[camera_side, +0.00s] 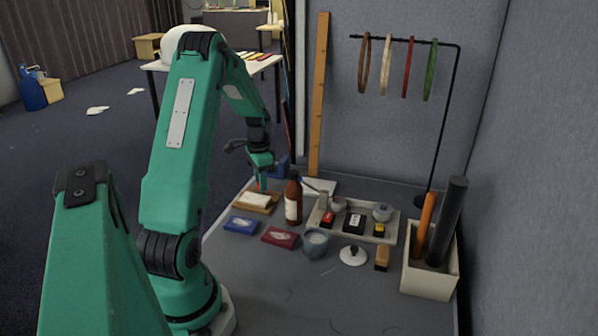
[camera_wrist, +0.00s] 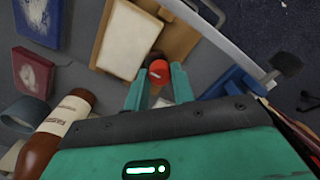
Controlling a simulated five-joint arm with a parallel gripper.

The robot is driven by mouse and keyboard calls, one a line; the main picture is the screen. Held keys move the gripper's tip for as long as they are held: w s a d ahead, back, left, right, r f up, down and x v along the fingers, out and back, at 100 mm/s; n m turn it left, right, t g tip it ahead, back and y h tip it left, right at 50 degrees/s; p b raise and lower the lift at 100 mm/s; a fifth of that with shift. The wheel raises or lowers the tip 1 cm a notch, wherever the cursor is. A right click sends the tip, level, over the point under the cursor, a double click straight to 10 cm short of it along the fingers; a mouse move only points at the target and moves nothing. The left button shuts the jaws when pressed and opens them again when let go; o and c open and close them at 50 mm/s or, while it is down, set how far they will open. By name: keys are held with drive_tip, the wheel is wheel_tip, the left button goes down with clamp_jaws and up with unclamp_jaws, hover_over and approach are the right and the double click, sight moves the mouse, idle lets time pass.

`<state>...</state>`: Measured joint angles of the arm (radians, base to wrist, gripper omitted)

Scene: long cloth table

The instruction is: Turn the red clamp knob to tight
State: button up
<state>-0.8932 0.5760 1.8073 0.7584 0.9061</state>
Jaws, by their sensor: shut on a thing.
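The red clamp knob (camera_wrist: 159,70) shows in the wrist view between my gripper's fingertips. It has a pale mark across its face. My gripper (camera_wrist: 158,84) is shut on it, a green finger on each side. The board carries a pale flat block (camera_side: 256,200), which also shows in the wrist view (camera_wrist: 129,40). How tight the clamp is cannot be told.
A brown bottle (camera_side: 293,203) stands close to the right of my gripper. A tray (camera_side: 326,204) of small items stands further right. The front table area is mostly clear.

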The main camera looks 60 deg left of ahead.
idle(0.3)
drive_tip(key=o, duration=1)
drive_tip(key=shift+r, duration=0.15)
drive_tip(key=shift+r, duration=3.8)
